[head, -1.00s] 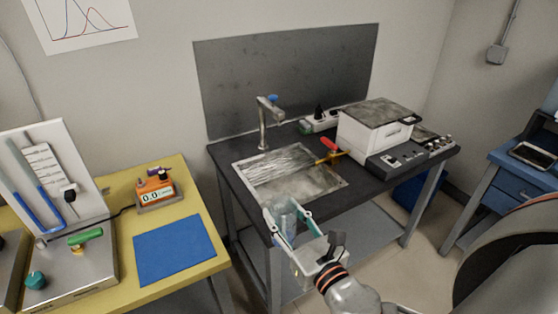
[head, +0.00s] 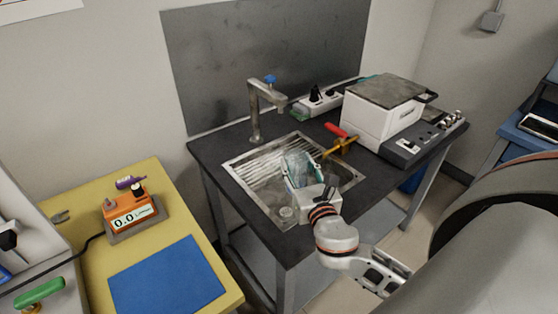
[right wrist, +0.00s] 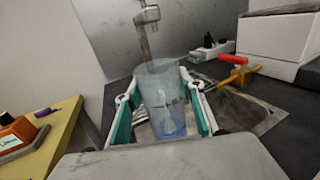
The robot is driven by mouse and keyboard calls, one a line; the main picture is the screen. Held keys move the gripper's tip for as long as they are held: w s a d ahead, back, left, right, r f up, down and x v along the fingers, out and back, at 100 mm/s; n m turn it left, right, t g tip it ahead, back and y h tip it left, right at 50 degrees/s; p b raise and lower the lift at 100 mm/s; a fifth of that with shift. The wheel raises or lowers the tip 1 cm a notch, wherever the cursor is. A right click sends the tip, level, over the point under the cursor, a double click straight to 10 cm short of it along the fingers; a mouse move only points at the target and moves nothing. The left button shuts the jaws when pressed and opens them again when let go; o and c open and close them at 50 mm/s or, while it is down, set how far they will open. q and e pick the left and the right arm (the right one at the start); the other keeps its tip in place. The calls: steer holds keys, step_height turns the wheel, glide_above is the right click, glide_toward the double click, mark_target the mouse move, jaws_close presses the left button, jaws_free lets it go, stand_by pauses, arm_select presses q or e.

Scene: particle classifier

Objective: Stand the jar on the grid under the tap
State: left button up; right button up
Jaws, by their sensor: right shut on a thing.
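A clear bluish jar (right wrist: 163,100) stands upright between the fingers of my right gripper (head: 302,172) in the right wrist view. The gripper is shut on it; both pads flank its sides. In the head view the jar (head: 297,162) shows over the sink, partly hidden by the gripper. The metal tap (head: 255,110) with a blue knob stands behind the sink; its spout shows beyond the jar in the right wrist view (right wrist: 148,15). The ribbed grid (head: 258,170) lies in the sink's left and back part. I cannot tell whether the jar touches it. My left gripper is not in view.
The sink (head: 345,188) is set in a dark bench. A red-handled brass tool (head: 341,146) lies at its right edge. A white box-shaped device (head: 382,110) and a power strip (head: 318,103) stand on the bench. A yellow table (head: 75,245) stands left.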

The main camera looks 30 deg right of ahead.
steer(key=f+x, duration=0.1)
steer(key=x, duration=0.4)
steer(key=f+b+x, duration=0.1)
steer(key=x, duration=0.5)
steer(key=f+x, duration=0.1)
steer(key=x, duration=0.5)
steer(key=shift+w+d+f+b, duration=0.1)
steer(key=shift+w+f+b, duration=0.05)
steer(key=shift+f+b, duration=0.25)
steer(key=shift+r, duration=0.2)
steer(key=shift+f, duration=0.15)
steer(key=o, duration=1.2)
steer(key=shift+o, duration=0.2)
